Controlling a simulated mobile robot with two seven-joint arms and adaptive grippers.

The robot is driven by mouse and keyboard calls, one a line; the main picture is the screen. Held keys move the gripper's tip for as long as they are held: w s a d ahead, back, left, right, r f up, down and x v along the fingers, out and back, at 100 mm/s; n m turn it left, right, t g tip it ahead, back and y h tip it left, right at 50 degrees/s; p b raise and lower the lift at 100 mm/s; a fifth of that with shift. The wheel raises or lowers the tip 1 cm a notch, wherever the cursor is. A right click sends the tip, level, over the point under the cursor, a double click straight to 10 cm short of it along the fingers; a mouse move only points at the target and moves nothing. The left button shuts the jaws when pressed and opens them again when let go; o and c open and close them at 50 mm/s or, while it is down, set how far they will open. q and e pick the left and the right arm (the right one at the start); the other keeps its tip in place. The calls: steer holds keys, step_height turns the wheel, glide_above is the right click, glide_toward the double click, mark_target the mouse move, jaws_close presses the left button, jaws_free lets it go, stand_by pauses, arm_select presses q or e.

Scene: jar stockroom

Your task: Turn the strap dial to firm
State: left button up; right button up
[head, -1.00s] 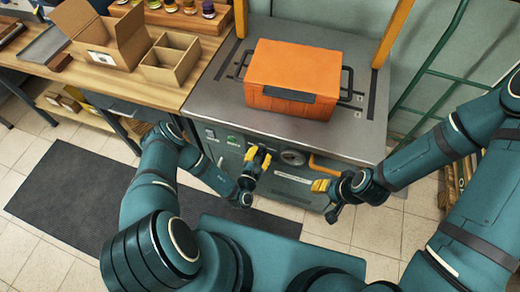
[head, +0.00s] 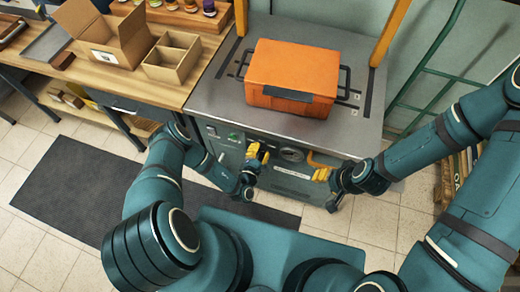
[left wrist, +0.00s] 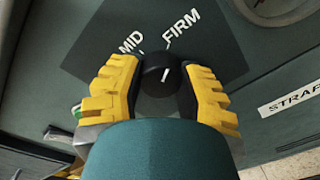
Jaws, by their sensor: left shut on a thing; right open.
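The strap dial (left wrist: 161,80) is a round black knob on a dark panel in the left wrist view. Its white mark points up and slightly right, towards the FIRM tick. The word FIRM (left wrist: 182,29) is at the upper right of the dial and MID (left wrist: 132,42) at the upper left. My left gripper (left wrist: 160,88) is shut on the dial, one yellow finger on each side. In the head view my left gripper (head: 258,153) is at the machine's front, hiding the dial. My right gripper (head: 321,174) is open and empty near the orange handle.
An orange box (head: 297,70) sits on the grey machine top (head: 215,94). A round gauge (head: 292,155) and an orange handle (head: 322,161) are right of my left gripper. A wooden bench (head: 130,80) with cardboard boxes adjoins on the left. A dark mat (head: 75,180) lies on the floor.

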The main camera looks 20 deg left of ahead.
arm_select(q)
steer(key=shift+w, duration=0.1)
steer(key=o, duration=1.2)
steer(key=shift+o, duration=0.2)
steer(key=s, duration=1.2)
steer(key=shift+a+r, duration=0.3)
steer(key=shift+a, duration=0.1)
